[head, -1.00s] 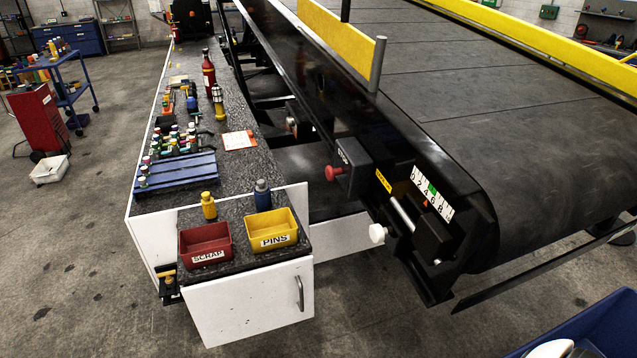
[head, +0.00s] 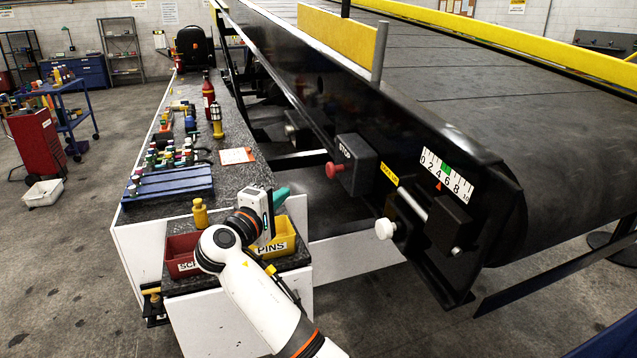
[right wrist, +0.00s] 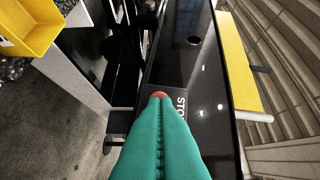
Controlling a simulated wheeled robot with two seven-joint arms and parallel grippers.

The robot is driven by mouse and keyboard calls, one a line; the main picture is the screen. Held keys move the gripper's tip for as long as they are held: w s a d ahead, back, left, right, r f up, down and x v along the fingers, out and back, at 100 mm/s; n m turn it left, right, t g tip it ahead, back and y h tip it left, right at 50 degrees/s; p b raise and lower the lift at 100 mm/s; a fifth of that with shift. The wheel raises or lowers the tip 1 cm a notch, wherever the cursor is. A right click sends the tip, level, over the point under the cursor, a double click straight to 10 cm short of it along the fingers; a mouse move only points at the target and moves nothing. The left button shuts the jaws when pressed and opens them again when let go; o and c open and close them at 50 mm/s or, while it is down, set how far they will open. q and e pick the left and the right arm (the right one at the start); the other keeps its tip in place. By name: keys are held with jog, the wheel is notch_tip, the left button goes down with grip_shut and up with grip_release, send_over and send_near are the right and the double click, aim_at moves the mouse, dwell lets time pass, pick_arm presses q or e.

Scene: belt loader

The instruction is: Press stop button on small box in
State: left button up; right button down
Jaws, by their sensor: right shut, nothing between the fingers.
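The small black stop box (head: 358,160) is fixed to the side of the conveyor frame, with "STOP" lettering on its top. A red mushroom button (head: 333,170) sticks out of its left face. My right gripper (head: 282,196) has teal fingers, shut and empty, over the yellow pins bin and left of the button, with a gap between. In the right wrist view the shut fingertips (right wrist: 161,101) line up with the red button (right wrist: 159,94) and hide part of it. The stop box (right wrist: 183,98) shows just beyond. My left gripper is out of view.
The yellow pins bin (head: 284,240) and red scrap bin (head: 177,266) stand at the bench's near end, partly behind my right arm. A white knob (head: 385,229) sticks out below the stop box. Open space lies between bench and conveyor.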

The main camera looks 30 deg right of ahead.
aim_at(329, 171)
jog(key=s+d+p+x, duration=0.1)
jog(key=s+p+x, duration=0.1)
jog(key=x, duration=1.1)
jog(key=shift+d+p, duration=0.15)
jog(key=shift+p, duration=0.4)
jog(key=shift+s, duration=0.2)
jog(key=shift+s+d, duration=0.2)
jog(key=shift+d, duration=0.7)
